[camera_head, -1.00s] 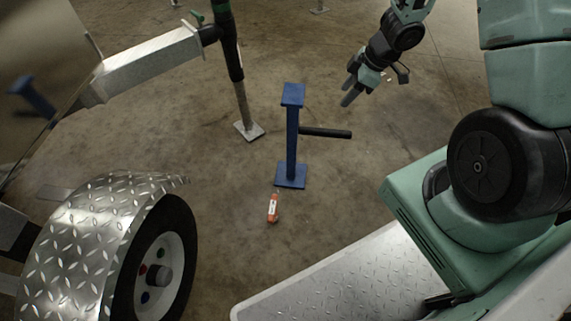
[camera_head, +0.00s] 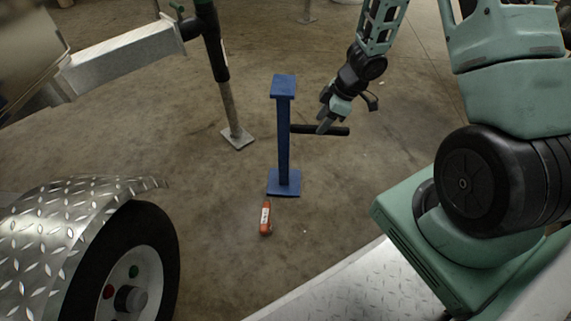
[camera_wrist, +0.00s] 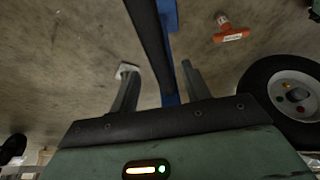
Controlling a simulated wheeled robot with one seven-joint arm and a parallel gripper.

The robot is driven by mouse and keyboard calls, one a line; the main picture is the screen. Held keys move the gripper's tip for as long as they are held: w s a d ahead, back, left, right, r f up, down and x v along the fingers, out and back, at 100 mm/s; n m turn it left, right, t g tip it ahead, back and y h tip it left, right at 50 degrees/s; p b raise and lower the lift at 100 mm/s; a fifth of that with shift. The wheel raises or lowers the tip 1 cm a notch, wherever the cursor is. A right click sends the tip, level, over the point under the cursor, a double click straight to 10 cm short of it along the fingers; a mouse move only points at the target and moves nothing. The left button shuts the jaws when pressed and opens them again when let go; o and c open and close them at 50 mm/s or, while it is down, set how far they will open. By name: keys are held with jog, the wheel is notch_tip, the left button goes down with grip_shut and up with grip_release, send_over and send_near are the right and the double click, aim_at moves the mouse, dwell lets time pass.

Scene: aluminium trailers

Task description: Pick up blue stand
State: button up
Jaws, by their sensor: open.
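The blue stand (camera_head: 284,140) stands upright on the concrete floor, with a square top plate, a square foot and a black bar sticking out to the right. My gripper (camera_head: 322,126) is at that black bar, right of the blue post, fingers pointing down. In the wrist view my gripper (camera_wrist: 158,90) is open, and the black bar (camera_wrist: 150,42) runs into the space between its fingers. The blue stand (camera_wrist: 170,60) shows just behind the bar there. I cannot tell whether a finger touches the bar.
An orange bottle-like object (camera_head: 266,217) lies on the floor before the stand; it also shows in the wrist view (camera_wrist: 231,30). A trailer wheel (camera_head: 130,275) under a diamond-plate fender (camera_head: 60,235) is at left. A trailer jack leg (camera_head: 228,105) stands behind left.

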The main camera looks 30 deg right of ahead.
aim_at(314, 133)
jog(key=shift+b+x, duration=2.5)
jog(key=shift+b, duration=0.05)
jog(key=shift+a+f, duration=0.15)
jog(key=shift+f, duration=0.05)
jog(key=shift+f, duration=0.2)
grip_shut()
jog(key=shift+w+r, duration=0.1)
jog(key=shift+w, duration=0.05)
